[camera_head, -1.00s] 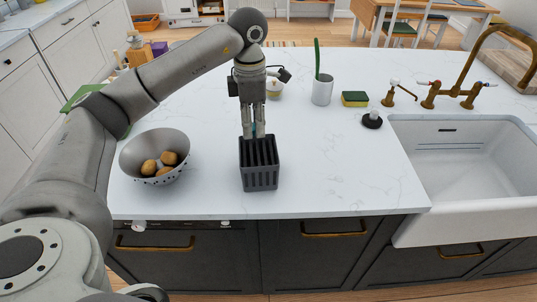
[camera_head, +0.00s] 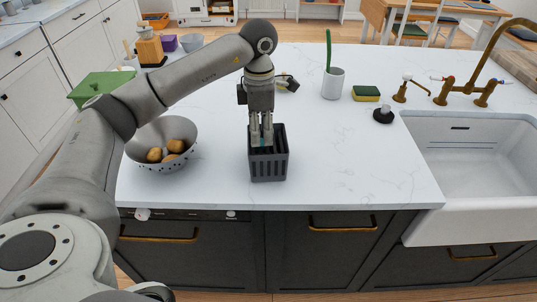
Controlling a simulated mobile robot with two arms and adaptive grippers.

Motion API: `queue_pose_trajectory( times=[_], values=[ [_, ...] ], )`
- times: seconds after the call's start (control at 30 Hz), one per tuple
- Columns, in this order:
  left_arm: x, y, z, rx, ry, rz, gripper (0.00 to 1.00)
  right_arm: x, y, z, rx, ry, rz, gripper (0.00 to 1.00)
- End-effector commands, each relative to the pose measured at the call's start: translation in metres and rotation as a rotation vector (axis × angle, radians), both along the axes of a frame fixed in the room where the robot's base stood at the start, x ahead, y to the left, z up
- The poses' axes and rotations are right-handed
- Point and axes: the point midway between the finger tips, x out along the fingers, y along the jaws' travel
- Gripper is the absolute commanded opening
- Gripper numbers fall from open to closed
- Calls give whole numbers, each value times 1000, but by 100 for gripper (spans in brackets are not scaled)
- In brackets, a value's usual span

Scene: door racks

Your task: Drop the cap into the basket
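The basket (camera_head: 269,167) is a dark grey slotted holder with several compartments. It stands upright on the white counter near the front edge. My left gripper (camera_head: 262,142) points straight down at the basket's open top, with its fingertips at or just inside the rim. The fingers are close together. A small teal bit shows between the fingertips; it may be the cap, but it is too small and hidden to be sure. Which compartment it is over I cannot tell. My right gripper is not in view.
A grey colander (camera_head: 187,128) with several brown round items stands left of the basket. A white cup (camera_head: 333,84), a sponge (camera_head: 366,93) and a black stopper (camera_head: 383,114) lie behind and right. The sink (camera_head: 475,160) is at the right. The counter between basket and sink is clear.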

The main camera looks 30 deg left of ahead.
Motion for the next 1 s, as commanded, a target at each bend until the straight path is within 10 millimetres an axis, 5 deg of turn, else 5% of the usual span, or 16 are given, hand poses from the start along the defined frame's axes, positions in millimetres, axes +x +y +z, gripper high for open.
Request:
queue_pose_trajectory(
  times=[0.2,0.47,1.0],
  values=[
    [0,0,0,0,0,0,56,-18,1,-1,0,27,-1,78],
    [1,0,4,-1,-2,0,56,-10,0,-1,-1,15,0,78],
    [0,0,98,0,-4,0,56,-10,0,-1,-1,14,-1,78]
  ],
)
